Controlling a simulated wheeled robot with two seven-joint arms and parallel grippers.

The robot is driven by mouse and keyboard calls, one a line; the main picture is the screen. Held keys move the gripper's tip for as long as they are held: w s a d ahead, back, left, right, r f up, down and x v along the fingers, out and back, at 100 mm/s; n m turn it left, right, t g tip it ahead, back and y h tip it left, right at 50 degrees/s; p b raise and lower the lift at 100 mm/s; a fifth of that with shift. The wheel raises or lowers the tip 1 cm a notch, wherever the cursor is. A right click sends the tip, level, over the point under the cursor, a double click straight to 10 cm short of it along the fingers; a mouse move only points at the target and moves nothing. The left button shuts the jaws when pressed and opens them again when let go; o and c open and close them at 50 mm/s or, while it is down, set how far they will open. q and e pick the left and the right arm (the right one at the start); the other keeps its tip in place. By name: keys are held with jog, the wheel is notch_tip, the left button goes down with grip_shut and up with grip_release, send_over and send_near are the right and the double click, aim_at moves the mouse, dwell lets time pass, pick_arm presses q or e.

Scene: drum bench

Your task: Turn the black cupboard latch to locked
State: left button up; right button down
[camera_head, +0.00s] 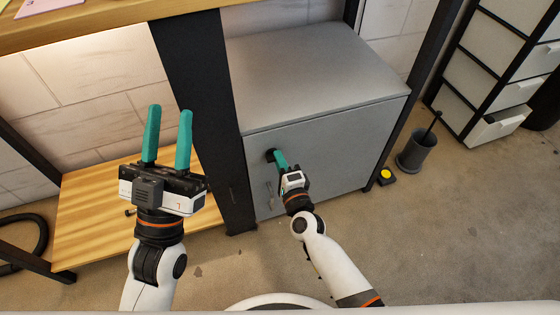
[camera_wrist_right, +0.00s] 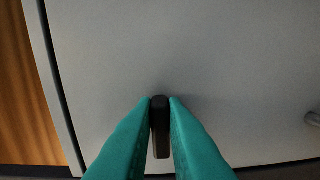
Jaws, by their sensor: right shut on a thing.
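The grey cupboard (camera_head: 335,140) stands behind the dark post, with its door shut. The black latch (camera_head: 270,155) is on the door's upper left, mostly hidden behind my right gripper. In the right wrist view the latch (camera_wrist_right: 160,128) is a dark bar between the teal fingertips, lengthwise with the fingers in the picture. My right gripper (camera_head: 278,158) is shut on it, and it also shows in the right wrist view (camera_wrist_right: 160,105). My left gripper (camera_head: 167,125) is raised at the left, open and empty, with its teal fingers apart.
A metal handle (camera_head: 269,195) is on the door below the latch, and a dark post (camera_head: 205,110) stands left of the cupboard. A wooden shelf (camera_head: 90,225) is at the left. A grey bin (camera_head: 418,150) and a yellow-topped black box (camera_head: 386,176) stand on the floor at right.

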jog(key=shift+f, duration=0.1)
jog(key=c, duration=1.5)
grip_release()
